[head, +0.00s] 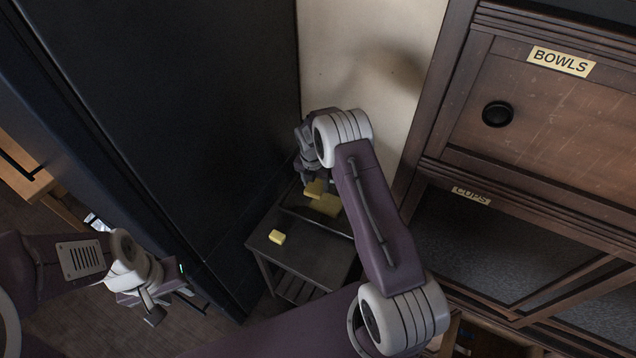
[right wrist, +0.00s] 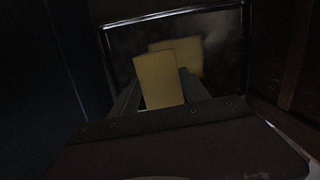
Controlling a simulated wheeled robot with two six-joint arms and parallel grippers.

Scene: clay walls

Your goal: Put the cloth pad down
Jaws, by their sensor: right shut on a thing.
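My right gripper (head: 311,178) is shut on a yellow cloth pad (head: 315,188) over a small dark stand (head: 310,252). In the right wrist view the pad (right wrist: 160,80) is upright between the two fingers, above the dark, light-rimmed top (right wrist: 118,55). A second yellow piece (head: 327,205) shows just behind the held pad, and also in the right wrist view (right wrist: 187,52); I cannot tell whether the pad touches it. My left gripper (head: 148,300) is low at the left, away from the stand; its jaw opening is unclear.
A small yellow block (head: 277,237) lies on the stand's left part. A tall dark cabinet (head: 190,110) stands close on the left. A wooden cabinet (head: 545,125) with BOWLS and CUPS labels stands on the right. The stand's front part is bare.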

